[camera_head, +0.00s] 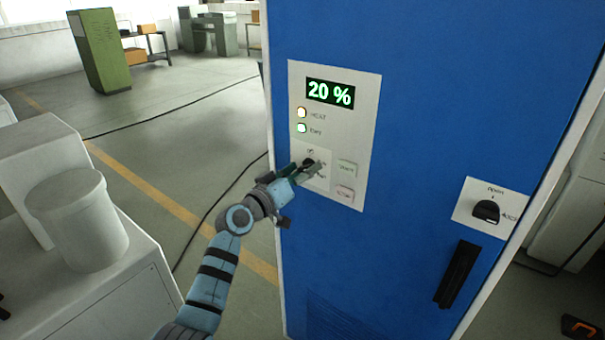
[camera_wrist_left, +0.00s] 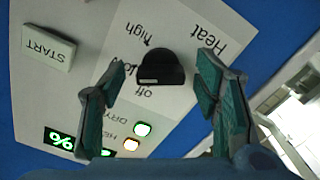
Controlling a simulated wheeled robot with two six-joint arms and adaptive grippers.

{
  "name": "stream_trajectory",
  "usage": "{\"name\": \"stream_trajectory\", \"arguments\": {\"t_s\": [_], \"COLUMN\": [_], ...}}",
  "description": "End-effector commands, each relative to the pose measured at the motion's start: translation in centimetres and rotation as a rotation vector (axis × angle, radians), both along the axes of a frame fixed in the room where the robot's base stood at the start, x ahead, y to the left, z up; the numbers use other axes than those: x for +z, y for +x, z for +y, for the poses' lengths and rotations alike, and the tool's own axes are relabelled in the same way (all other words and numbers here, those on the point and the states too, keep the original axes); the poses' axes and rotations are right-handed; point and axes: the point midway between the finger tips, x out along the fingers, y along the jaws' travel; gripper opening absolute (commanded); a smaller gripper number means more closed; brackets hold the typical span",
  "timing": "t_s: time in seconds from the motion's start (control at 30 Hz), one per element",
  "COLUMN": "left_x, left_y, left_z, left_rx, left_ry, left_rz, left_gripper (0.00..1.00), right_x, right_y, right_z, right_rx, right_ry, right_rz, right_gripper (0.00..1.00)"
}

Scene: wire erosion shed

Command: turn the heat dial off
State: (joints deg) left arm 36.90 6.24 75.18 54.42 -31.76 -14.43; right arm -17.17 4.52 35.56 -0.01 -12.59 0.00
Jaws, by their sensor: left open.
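The heat dial (camera_wrist_left: 160,67) is a black knob on the pale control panel (camera_head: 362,100) of a blue cabinet. In the wrist view the panel appears upside down, with "Heat", "high", "low" and "off" printed around the dial. A pale mark on the dial lies on its side near "low" and "off"; I cannot tell exactly which it points to. My left gripper (camera_head: 306,171) is at the panel and partly covers the dial in the head view. In the wrist view its open fingers (camera_wrist_left: 161,72) stand either side of the dial, with visible gaps. My right gripper is out of view.
A display (camera_head: 330,93) reads 20 %, above two lit lamps. Start (camera_head: 347,168) and red-lettered (camera_head: 345,194) buttons sit right of the dial. A latch knob (camera_head: 487,211) and black handle (camera_head: 458,274) are lower right. A pale bin (camera_head: 78,220) stands on the left.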

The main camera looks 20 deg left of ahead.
Motion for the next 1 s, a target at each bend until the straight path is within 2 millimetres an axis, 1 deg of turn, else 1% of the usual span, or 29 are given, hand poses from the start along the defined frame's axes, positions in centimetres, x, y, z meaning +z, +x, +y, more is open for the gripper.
{"name": "stream_trajectory", "arguments": {"t_s": [0.23,0.27,0.5,0.57,0.83,1.0], "left_x": [-0.02,-0.02,-0.02,-0.02,-0.01,0.03], "left_y": [0.23,0.23,0.21,0.21,0.19,0.19], "left_z": [-0.08,-0.08,-0.07,-0.07,-0.06,-0.06], "left_rx": [0.000,0.000,0.000,0.000,0.000,0.000], "left_ry": [0.001,0.001,0.001,0.001,-0.022,-0.080], "left_rz": [0.001,0.001,0.001,0.001,0.010,0.033], "left_gripper": [0.57,0.55,0.17,0.09,0.09,0.09], "right_x": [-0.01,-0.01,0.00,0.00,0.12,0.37], "right_y": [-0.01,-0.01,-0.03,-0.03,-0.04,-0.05], "right_z": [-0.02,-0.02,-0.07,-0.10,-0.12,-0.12], "right_rx": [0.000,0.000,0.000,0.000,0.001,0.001], "right_ry": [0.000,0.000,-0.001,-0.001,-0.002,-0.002], "right_rz": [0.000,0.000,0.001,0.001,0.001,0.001], "right_gripper": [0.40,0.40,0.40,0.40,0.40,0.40]}}
